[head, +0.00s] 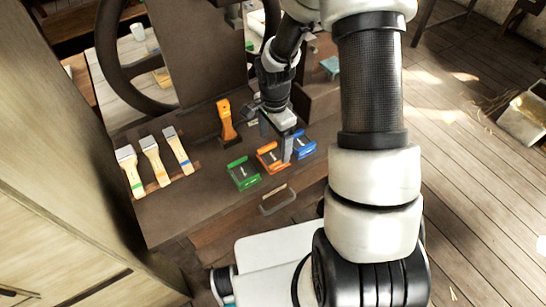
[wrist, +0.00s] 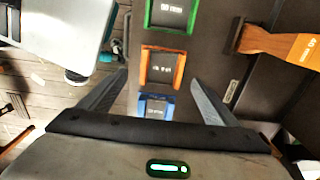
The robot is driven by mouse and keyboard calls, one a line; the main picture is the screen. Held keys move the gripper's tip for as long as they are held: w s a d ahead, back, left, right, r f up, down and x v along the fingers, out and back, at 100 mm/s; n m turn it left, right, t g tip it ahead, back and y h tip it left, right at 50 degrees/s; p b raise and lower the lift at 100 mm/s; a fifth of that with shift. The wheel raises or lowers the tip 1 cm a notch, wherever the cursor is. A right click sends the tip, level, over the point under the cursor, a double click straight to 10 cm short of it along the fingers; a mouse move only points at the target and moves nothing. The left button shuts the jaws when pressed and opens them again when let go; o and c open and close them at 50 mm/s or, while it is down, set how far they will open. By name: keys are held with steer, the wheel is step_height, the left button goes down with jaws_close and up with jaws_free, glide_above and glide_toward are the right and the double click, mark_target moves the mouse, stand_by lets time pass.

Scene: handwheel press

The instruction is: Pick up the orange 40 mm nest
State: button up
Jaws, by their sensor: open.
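The orange nest (head: 275,168) is a small square tray with a dark inside, on the dark bench between the green nest (head: 243,186) and the blue nest (head: 303,154). In the wrist view the orange nest (wrist: 147,69) lies between the fingertip lines, with the blue nest (wrist: 154,118) nearer the palm and the green nest (wrist: 168,30) farther out. My gripper (head: 275,138) is open and empty, above the nests. One finger hides part of the orange nest's right side in the head view. The wrist view shows both fingers of my gripper (wrist: 158,77) spread apart.
An orange-handled tool (head: 226,120) stands behind the nests. The press's large handwheel (head: 107,62) rises behind. A drawer handle (head: 277,203) is on the bench front.

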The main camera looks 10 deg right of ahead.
mark_target(273, 156)
steer(key=f, duration=0.5)
steer(key=shift+w+a, duration=0.15)
steer(key=shift+a, duration=0.05)
steer(key=shift+r, duration=0.1)
steer(key=c, duration=1.5)
